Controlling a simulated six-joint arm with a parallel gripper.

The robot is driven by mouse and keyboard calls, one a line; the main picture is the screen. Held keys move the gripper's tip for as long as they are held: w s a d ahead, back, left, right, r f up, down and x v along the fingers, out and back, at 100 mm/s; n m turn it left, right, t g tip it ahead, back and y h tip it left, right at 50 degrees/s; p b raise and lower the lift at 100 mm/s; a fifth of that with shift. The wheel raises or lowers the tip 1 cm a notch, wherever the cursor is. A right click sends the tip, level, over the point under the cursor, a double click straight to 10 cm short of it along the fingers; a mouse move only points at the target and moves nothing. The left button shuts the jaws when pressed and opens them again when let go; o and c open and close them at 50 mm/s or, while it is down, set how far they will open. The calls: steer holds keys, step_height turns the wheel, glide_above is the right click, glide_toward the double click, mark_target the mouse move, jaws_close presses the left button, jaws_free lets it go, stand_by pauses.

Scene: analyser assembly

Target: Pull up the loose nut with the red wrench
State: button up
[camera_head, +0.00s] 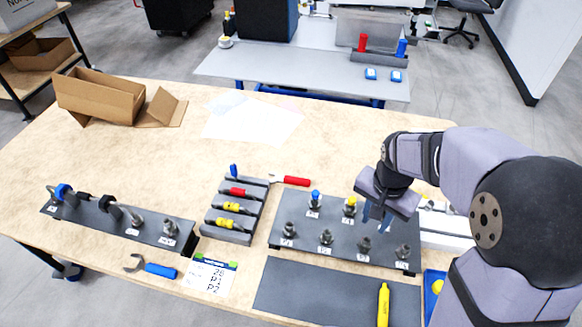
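A wrench with a red handle (297,181) and a silver head lies on the table, just right of the tool rack. A dark plate (385,257) carries several metal fittings with nuts, among them one with a blue top (315,198) and one with a yellow top (350,206). Plain metal ones include a front-left fitting (289,230) and a front-right fitting (403,251). I cannot tell which nut is loose. My gripper (376,220) points down over the right part of the plate. Its two bluish fingers are apart, with nothing seen between them. It is away from the red wrench.
The tool rack (248,196) holds blue-, red- and yellow-handled tools. A long plate (105,221) with fittings is at left. A blue-handled wrench (160,270) and a yellow tool (383,304) lie in front. A cardboard box (98,97) stands at the back left; table beyond the rack is mostly clear.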

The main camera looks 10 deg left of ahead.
steer(key=w+a+m+t+p, duration=0.1)
steer(key=w+a+m, duration=0.5)
steer(key=w+a, duration=0.5)
steer(key=m+t, duration=0.1)
steer(key=m, duration=0.6)
glide_toward(293, 179)
steer(key=f, duration=0.2)
steer(key=shift+b+x, duration=0.6)
steer(key=shift+x, duration=0.85)
steer(key=shift+w+b+x, duration=0.25)
steer(key=shift+b+x, duration=1.35)
steer(key=shift+x, duration=0.15)
steer(key=shift+c, duration=0.4)
jaws_close()
steer(key=shift+r, duration=0.15)
